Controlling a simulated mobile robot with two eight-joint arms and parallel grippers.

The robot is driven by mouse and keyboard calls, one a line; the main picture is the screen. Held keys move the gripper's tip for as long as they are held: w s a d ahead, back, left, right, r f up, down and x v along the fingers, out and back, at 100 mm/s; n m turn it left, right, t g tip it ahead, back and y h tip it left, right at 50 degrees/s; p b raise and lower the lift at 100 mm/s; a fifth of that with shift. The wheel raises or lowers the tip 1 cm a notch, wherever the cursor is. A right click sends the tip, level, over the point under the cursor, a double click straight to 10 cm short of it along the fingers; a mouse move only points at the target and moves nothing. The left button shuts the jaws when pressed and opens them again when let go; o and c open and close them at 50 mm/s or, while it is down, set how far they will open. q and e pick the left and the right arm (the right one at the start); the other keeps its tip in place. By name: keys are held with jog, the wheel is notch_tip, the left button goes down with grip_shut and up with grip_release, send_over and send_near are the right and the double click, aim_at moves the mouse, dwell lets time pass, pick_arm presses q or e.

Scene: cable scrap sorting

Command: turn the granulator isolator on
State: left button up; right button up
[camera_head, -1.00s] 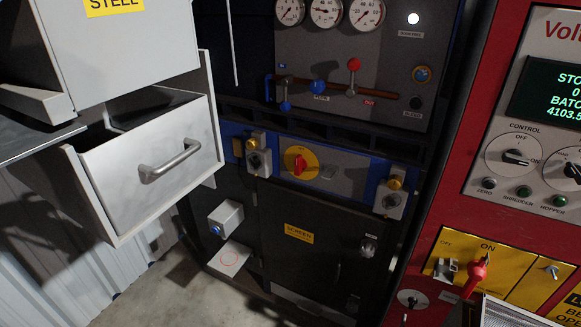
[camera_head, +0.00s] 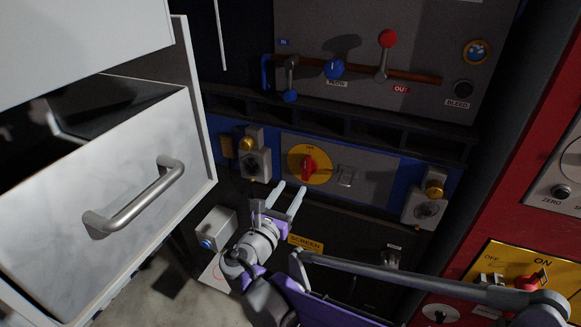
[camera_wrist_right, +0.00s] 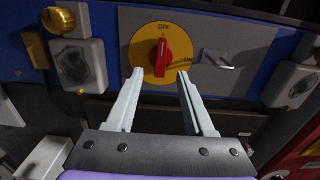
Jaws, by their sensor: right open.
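The isolator is a red rotary handle (camera_head: 309,168) on a round yellow plate on a grey panel. In the right wrist view the red handle (camera_wrist_right: 159,52) stands upright, towards the OFF mark at the top of its plate; ON is marked at the lower right. My right gripper (camera_head: 291,186) is open and empty, just below the handle in the picture. In the right wrist view its two fingertips (camera_wrist_right: 160,73) lie either side of the handle's lower end; I cannot tell whether they touch it. My left gripper is not in view.
A small grey latch (camera_head: 345,176) is right of the handle. Boxes with brass knobs (camera_head: 256,160) and (camera_head: 429,203) flank the panel. An open drawer with a handle (camera_head: 135,200) juts out at left. A red cabinet (camera_head: 500,210) stands at right.

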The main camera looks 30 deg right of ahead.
aim_at(305, 169)
jog(key=x, duration=0.9)
jog(key=shift+w+d, duration=0.1)
jog(key=shift+d, duration=0.25)
grip_shut()
